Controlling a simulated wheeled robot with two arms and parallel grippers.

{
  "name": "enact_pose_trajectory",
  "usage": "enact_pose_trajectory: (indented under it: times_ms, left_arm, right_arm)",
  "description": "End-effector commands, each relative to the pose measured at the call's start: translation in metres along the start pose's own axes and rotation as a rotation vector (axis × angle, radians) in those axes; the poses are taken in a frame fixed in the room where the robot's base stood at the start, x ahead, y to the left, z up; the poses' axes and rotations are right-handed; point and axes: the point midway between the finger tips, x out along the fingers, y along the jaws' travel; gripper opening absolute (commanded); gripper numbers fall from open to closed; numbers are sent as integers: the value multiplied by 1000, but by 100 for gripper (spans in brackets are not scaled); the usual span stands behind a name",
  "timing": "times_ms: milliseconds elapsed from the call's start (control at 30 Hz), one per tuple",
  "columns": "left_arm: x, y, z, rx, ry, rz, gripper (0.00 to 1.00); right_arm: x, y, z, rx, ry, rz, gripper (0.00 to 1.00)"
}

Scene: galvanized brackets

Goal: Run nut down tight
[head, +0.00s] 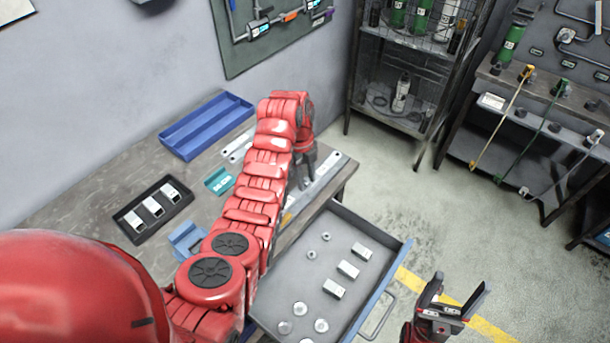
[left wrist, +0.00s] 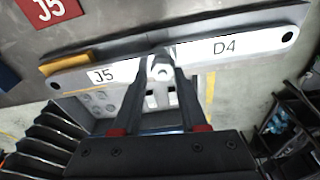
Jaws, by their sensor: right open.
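How far the nut is seated is hidden. In the head view, my left gripper (head: 305,172) points down at the table's right end, beside a pale strip (head: 328,174). My right gripper (head: 457,300) is open and empty at the lower right, apart from the table.
An open drawer (head: 385,290) holds several round pieces and pale blocks. On the table (head: 75,195) are a blue bin (head: 190,147), a black tray (head: 133,222), a teal holder (head: 218,181) and a blue holder (head: 185,241). A wire shelf (head: 400,70) stands behind; the floor between is clear.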

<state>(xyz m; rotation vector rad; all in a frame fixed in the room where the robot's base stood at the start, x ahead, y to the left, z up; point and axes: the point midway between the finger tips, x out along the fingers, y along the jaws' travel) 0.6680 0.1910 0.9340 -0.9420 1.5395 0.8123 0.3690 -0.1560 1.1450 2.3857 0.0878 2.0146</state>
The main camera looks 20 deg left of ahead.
Motion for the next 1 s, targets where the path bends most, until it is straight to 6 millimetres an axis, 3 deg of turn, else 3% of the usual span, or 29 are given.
enact_pose_trajectory:
  times_ms: [533,1000]
  left_arm:
    - [-3,-1,4,-27,-9,-11,50]
    - [-3,0,4,-476,-8,-82,50]
  right_arm:
    - [1,0,0,0,0,0,74]
    - [14,1,-2,0,0,0,74]
